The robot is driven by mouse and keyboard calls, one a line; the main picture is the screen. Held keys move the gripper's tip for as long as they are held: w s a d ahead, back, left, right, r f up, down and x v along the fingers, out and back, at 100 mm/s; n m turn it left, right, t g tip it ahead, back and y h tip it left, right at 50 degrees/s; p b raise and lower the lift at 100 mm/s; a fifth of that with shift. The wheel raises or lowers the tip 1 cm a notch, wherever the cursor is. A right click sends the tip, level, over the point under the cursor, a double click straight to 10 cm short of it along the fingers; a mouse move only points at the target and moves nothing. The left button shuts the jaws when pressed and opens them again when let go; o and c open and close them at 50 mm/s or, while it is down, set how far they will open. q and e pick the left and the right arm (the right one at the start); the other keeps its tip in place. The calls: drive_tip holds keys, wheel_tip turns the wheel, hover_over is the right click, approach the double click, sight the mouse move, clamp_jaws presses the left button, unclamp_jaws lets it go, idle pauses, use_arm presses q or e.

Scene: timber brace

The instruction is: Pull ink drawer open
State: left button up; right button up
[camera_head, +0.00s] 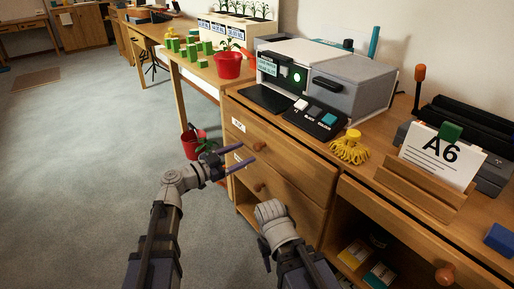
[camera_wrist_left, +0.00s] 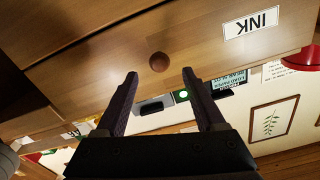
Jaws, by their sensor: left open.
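The ink drawer (camera_head: 285,160) is the top drawer of the wooden cabinet, and its front looks flush and closed. Its white INK label shows upside down in the left wrist view (camera_wrist_left: 252,22). Its round wooden knob (camera_head: 259,146) also shows in the wrist view (camera_wrist_left: 159,62), lying between the fingertips' lines and a little beyond them. My left gripper (camera_head: 247,154) is open and empty, pointing at the drawer front, with the knob apparently untouched. My right arm (camera_head: 275,222) is bent in front of the lower drawer; its fingers are mostly hidden.
A second drawer with its own knob (camera_head: 259,187) is below. Carpeted floor is free to the left.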

sight(255, 148)
use_arm(q)
drive_tip(key=shift+x, duration=3.1)
drive_tip(key=shift+c, duration=0.3)
clamp_jaws()
